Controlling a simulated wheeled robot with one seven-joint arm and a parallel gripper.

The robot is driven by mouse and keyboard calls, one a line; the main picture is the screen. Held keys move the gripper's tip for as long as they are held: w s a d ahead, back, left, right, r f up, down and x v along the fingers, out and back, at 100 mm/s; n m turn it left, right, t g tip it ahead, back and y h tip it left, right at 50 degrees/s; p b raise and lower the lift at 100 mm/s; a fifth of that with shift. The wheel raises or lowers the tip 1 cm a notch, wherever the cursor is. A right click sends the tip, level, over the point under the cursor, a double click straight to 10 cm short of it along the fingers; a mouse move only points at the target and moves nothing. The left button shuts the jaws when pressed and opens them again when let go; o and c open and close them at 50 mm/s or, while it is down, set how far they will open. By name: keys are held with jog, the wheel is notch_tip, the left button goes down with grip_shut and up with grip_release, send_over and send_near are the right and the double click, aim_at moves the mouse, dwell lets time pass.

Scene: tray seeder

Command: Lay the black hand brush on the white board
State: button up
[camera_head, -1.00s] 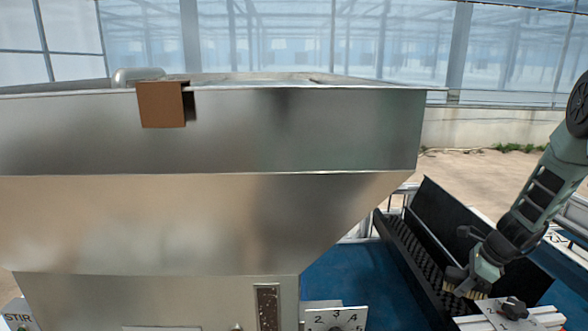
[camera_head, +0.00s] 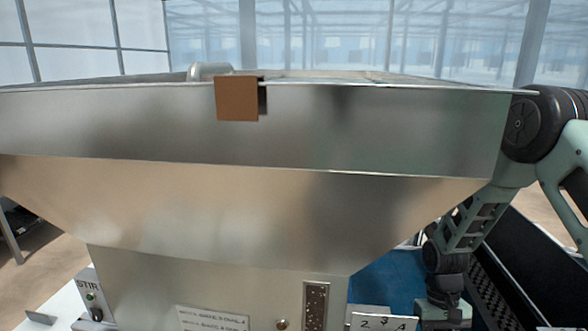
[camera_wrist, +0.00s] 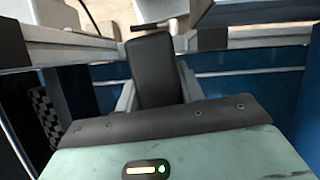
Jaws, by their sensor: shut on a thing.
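My gripper (camera_head: 440,308) is at the lower right of the head view, in front of the blue surface and beside the hopper. Its fingertips are cut off by the bottom edge there. In the wrist view my gripper (camera_wrist: 157,95) has its fingers on either side of a black oblong thing, which I take for the black hand brush (camera_wrist: 154,68). Its bristles do not show. The brush cannot be made out in the head view. A white flat surface (camera_head: 62,306) shows at the lower left of the head view; I cannot tell whether it is the white board.
A large metal hopper (camera_head: 250,210) with a brown tab (camera_head: 237,98) fills the middle. A black trough (camera_head: 535,265) lies at the right, beside my arm.

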notch_tip(320, 180, down, 11)
jog(key=b, duration=1.1)
jog(key=shift+a, duration=0.1)
jog(key=shift+s, duration=0.15)
